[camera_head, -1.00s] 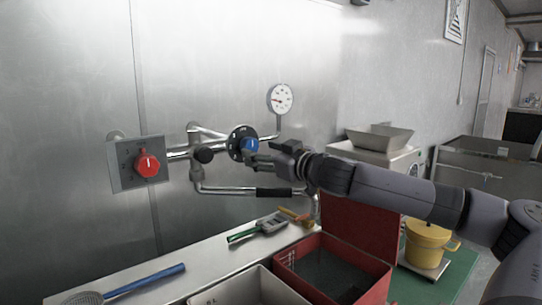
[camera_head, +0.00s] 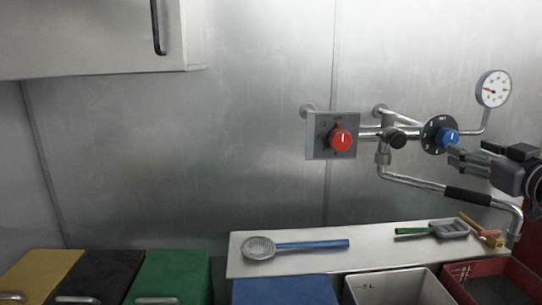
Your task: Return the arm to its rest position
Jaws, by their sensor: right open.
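My right gripper (camera_head: 470,158) is at the right edge of the head view, with its fingers pointing left. It is open and empty. Its fingertips are close to the blue knob (camera_head: 449,138) on the wall pipework, just below and right of it; I cannot tell whether they touch. Most of my right arm is outside the picture. My left gripper is not in view.
A red knob (camera_head: 341,139) sits on a grey wall plate. A gauge (camera_head: 493,89) and a black-gripped pipe (camera_head: 467,196) are near my right gripper. A blue-handled strainer (camera_head: 312,245) and a green-handled scoop (camera_head: 449,229) lie on the shelf (camera_head: 375,245). Bins stand below.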

